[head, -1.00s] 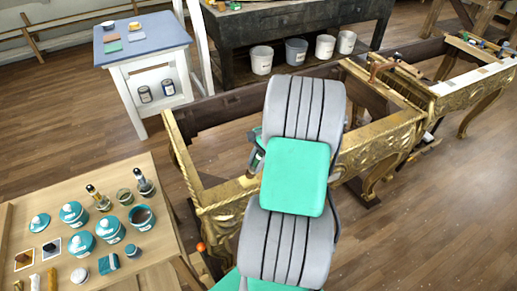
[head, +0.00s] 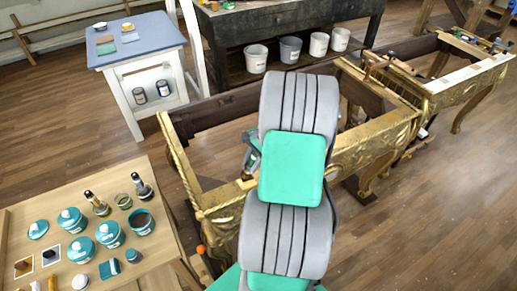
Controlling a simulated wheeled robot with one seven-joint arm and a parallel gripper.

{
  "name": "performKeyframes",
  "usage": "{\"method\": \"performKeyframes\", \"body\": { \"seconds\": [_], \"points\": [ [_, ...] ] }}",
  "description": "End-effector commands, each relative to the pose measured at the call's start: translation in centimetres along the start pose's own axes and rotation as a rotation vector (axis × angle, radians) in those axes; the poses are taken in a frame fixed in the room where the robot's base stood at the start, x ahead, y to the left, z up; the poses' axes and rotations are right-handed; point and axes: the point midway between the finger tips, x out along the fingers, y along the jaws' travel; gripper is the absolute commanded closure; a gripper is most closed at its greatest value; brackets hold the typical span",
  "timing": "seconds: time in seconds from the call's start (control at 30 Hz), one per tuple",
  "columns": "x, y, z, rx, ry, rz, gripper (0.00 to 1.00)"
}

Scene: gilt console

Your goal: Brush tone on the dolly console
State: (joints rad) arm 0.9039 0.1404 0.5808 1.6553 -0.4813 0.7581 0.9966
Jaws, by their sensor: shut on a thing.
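The gilt console (head: 214,200) is an open, carved gold frame with dark inner rails, standing across the middle of the head view. My gripper (head: 252,152) shows only in part at the left edge of my grey and green arm, over the near end of the console. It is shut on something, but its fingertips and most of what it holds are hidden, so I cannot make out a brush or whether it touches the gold. An open teal pot of dark liquid (head: 142,221) stands on the wooden table (head: 158,183) at lower left.
Several lidded teal pots (head: 71,220), dark-necked bottles (head: 142,187) and a teal sponge (head: 109,268) share that table. A blue-topped white stand (head: 150,38) is at upper left. White buckets (head: 319,44) line a dark bench. Open floor (head: 450,200) lies at right.

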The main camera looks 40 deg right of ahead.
Motion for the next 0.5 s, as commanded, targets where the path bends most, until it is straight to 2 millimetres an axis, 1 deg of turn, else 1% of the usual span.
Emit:
{"method": "performKeyframes", "body": {
  "seconds": [0.17, 0.23, 0.3, 0.5],
  "points": [
    [-0.1, -0.2, -0.7, -0.007, -0.002, 0.002, 1.00],
    [-0.4, -0.4, -0.4, -0.012, -0.004, 0.004, 1.00],
    [-0.1, -0.3, -0.2, -0.012, -0.004, 0.003, 1.00],
    [0.1, -0.2, 0.7, -0.005, -0.003, 0.002, 1.00]
  ]
}}
